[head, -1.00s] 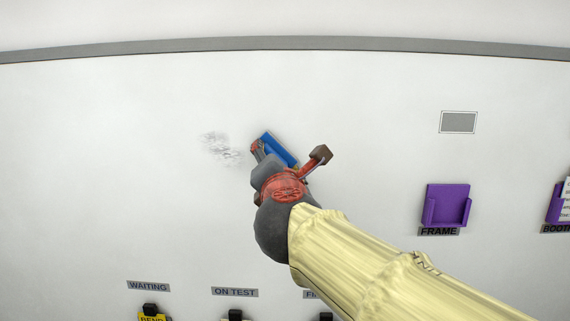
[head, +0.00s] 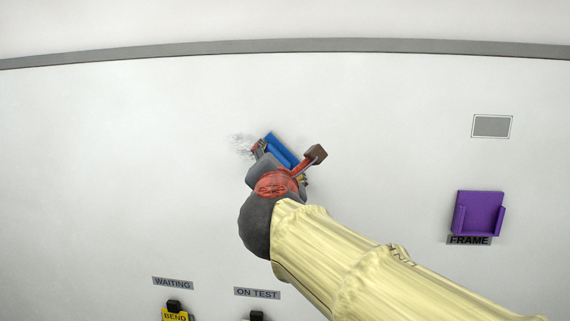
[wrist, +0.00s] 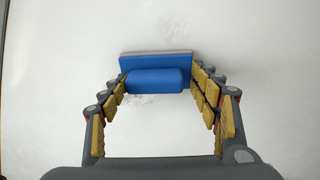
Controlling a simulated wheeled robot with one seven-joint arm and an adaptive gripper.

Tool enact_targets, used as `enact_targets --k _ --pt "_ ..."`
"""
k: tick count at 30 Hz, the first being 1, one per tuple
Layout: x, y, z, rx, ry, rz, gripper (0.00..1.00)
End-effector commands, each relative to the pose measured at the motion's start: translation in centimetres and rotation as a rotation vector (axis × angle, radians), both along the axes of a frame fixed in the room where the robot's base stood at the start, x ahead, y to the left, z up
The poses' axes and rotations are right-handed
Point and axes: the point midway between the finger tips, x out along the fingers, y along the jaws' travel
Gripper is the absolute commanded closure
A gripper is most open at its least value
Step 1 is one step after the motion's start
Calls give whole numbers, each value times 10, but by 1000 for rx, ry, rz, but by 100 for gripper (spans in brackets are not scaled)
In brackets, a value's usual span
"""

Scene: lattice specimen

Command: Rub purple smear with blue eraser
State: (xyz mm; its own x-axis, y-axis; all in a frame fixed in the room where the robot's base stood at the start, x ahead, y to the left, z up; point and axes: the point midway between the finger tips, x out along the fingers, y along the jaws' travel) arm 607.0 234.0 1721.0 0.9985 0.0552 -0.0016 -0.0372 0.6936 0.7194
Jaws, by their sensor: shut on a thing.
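The blue eraser (head: 282,151) is a block with a wider flat pad, tilted in the head view. My gripper (head: 280,163) is shut on it, with a finger at each end. In the wrist view the eraser (wrist: 155,60) lies across between the yellow-padded fingers (wrist: 158,80), its pad towards the white board. I cannot tell whether the pad touches the board. Faint grey marks (wrist: 142,99) show below the eraser in the wrist view.
The whiteboard (head: 120,110) is bare around the smear. A purple holder (head: 479,212) labelled FRAME and a grey rectangle (head: 492,126) are at the right. WAITING (head: 173,283) and ON TEST (head: 257,293) labels, with a yellow BEND tag (head: 175,316), are at the bottom.

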Motion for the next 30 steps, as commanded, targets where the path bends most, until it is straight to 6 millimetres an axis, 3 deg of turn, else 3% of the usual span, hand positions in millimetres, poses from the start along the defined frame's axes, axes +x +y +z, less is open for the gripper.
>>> enact_targets --k 6,30 --pt "1 19 -2 -2 1 1 61" --pt "2 60 0 0 1 -1 61"
